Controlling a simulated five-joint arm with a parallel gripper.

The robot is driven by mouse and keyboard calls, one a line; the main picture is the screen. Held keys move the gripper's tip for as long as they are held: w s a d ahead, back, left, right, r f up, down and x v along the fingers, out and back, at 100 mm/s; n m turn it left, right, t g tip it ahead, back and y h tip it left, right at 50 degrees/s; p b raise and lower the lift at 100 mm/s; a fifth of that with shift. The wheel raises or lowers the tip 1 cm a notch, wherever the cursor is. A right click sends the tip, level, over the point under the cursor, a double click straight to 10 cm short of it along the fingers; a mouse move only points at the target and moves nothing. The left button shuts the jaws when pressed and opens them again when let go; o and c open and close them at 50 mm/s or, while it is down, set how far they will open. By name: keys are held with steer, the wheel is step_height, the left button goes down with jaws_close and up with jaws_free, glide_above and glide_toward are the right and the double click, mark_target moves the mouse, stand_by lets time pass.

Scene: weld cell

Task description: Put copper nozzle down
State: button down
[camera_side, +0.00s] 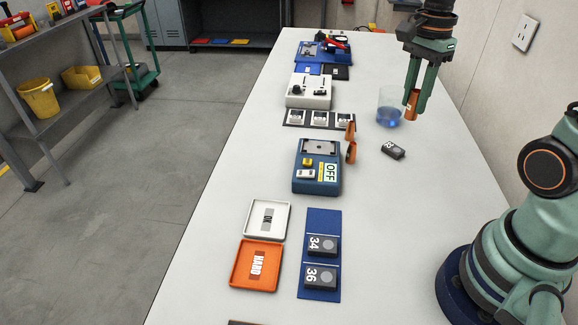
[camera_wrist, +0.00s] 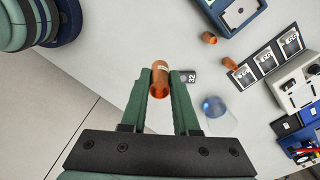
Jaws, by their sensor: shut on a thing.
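My gripper (camera_side: 412,103) is shut on the copper nozzle (camera_side: 411,104), a short orange-brown tube. The nozzle is in the air over the right part of the table, close to the clear cup. In the wrist view the nozzle (camera_wrist: 160,80) sits between the green fingers, with its open end showing. Two more copper pieces (camera_side: 351,142) stand on the table beside the blue OFF unit; they also show in the wrist view (camera_wrist: 229,63).
The clear cup (camera_side: 389,107) with blue liquid stands just left of my gripper. A dark block marked 32 (camera_side: 393,150) lies in front of it. The blue OFF unit (camera_side: 317,167), white tray (camera_side: 267,219) and orange tray (camera_side: 256,264) stand left. The table's right middle is clear.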

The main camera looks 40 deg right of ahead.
steer(key=w+a+n, duration=0.1)
steer(key=w+a, duration=0.5)
steer(key=a, duration=0.1)
steer(key=f, duration=1.5)
steer(key=shift+w, duration=0.2)
steer(key=shift+f, duration=2.2)
steer(key=shift+f, duration=0.1)
steer(key=c, duration=0.9)
jaws_free()
steer(key=shift+c, duration=0.2)
